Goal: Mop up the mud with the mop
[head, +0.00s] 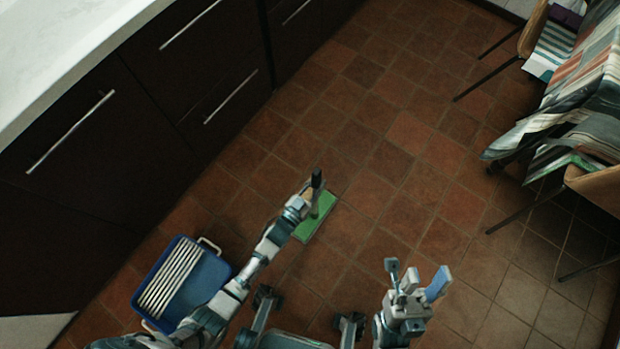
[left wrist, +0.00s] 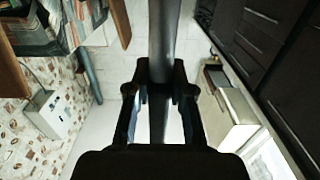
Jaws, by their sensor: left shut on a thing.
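The mop's green head (head: 318,218) lies on the tiled floor. Its handle, seen nearly end-on with a dark upper tip (head: 316,179), rises above the head. My left gripper (head: 306,197) is shut on the handle. In the left wrist view, the grey handle (left wrist: 162,35) runs between the fingers of my left gripper (left wrist: 159,92). My right gripper (head: 418,280) has its fingers spread, empty, over the floor to the right. I cannot make out any mud on the visible floor; part of the floor is hidden by my arms and base.
A blue mop bucket (head: 214,269) with a pale ribbed insert stands left of my left arm. Dark cabinets (head: 100,160) with a white countertop (head: 60,45) line the left. A cloth-covered table (head: 580,110) and chairs (head: 532,35) stand right. Tiles between are clear.

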